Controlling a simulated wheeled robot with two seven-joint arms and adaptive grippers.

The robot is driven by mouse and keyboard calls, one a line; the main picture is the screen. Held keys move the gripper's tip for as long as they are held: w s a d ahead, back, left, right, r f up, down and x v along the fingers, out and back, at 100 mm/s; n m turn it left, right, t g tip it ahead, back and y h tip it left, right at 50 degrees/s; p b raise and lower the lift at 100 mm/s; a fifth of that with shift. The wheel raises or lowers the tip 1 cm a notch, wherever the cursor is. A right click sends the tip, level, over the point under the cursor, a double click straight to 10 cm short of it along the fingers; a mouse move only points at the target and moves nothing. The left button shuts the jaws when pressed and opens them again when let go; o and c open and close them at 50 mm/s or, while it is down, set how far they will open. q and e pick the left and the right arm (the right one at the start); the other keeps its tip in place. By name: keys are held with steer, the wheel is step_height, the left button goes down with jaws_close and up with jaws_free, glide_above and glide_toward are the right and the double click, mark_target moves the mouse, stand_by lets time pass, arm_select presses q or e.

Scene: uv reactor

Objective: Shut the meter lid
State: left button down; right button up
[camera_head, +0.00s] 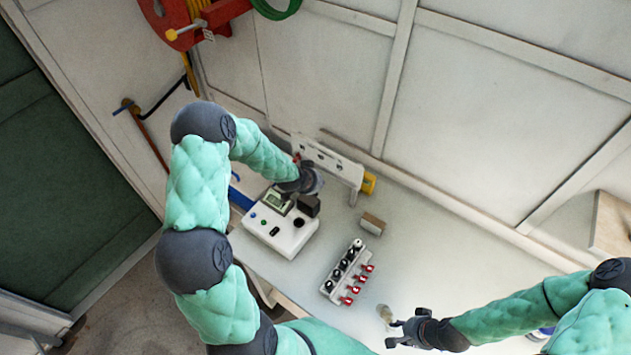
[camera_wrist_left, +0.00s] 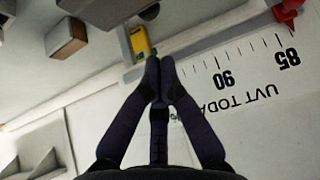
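The meter (camera_head: 277,229) is a white box with a greenish screen and several buttons, on the bench in the head view. A dark block, seemingly its lid (camera_head: 308,205), stands at its right rear; I cannot tell its exact angle. My left gripper (camera_head: 311,182) is just behind and above this block, partly hidden by its wrist. In the left wrist view its fingertips (camera_wrist_left: 160,70) are together with nothing between them. A dark block at the top edge (camera_wrist_left: 108,10) may be the lid. My right gripper (camera_head: 395,334) is open and empty at the bench's front right.
A white scale board (camera_head: 330,160) stands behind the meter, close to my left gripper, with a yellow item (camera_head: 368,183) at its right end. A small brown box (camera_head: 372,223), a rack with red-tagged parts (camera_head: 347,272) and a small vial (camera_head: 385,312) stand to the right.

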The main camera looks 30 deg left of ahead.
mark_target(314, 197)
steer(key=shift+r, duration=0.3)
steer(key=shift+r+p, duration=0.2)
steer(key=shift+p, duration=0.25)
arm_select(q)
steer(key=s+f, duration=0.1)
steer(key=f+p, duration=0.1)
steer(key=f, duration=0.1)
steer(key=shift+s, duration=0.35)
arm_select(e)
steer(key=shift+r, duration=0.65)
arm_select(q)
steer(key=shift+a, duration=0.1)
arm_select(e)
steer(key=shift+f, duration=0.1)
steer(key=shift+f+b, duration=0.4)
steer(key=shift+f, duration=0.05)
arm_select(q)
steer(key=shift+s+t, duration=0.25)
steer(key=shift+t, duration=0.15)
arm_select(e)
steer(key=shift+f, duration=0.1)
arm_select(q)
steer(key=shift+s+a+b, duration=0.1)
steer(key=shift+s+b, duration=0.05)
steer(key=shift+b, duration=0.25)
arm_select(e)
steer(key=shift+f, duration=0.3)
